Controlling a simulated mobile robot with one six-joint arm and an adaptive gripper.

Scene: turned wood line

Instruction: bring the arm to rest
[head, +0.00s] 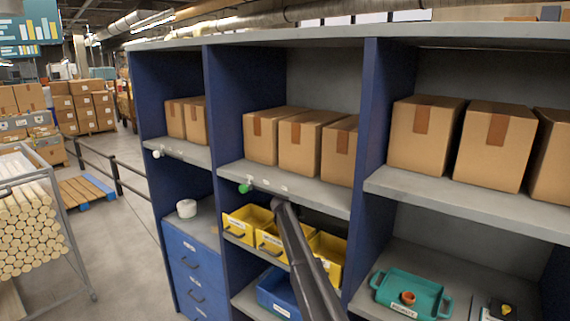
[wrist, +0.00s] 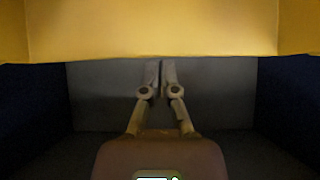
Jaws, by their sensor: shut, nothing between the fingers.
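My gripper (wrist: 160,66) shows in the wrist view with its two fingers together and nothing between them. It points at a dark grey surface (wrist: 100,95) between dark blue sides. A yellow surface (wrist: 150,28) fills the top of that view, and I cannot tell whether the fingers touch anything. In the head view my dark arm rises from the bottom edge across the middle shelf bay, in front of the yellow bins (head: 245,222). My fingers cannot be made out there.
Blue uprights (head: 370,130) divide the shelving, with cartons (head: 305,133) on the upper shelf. A blue bin (head: 270,288) sits below the yellow ones. A teal tray (head: 425,292) holding an orange piece is at right. Open floor (head: 115,235) lies left, beside a rack of wooden rods (head: 30,230).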

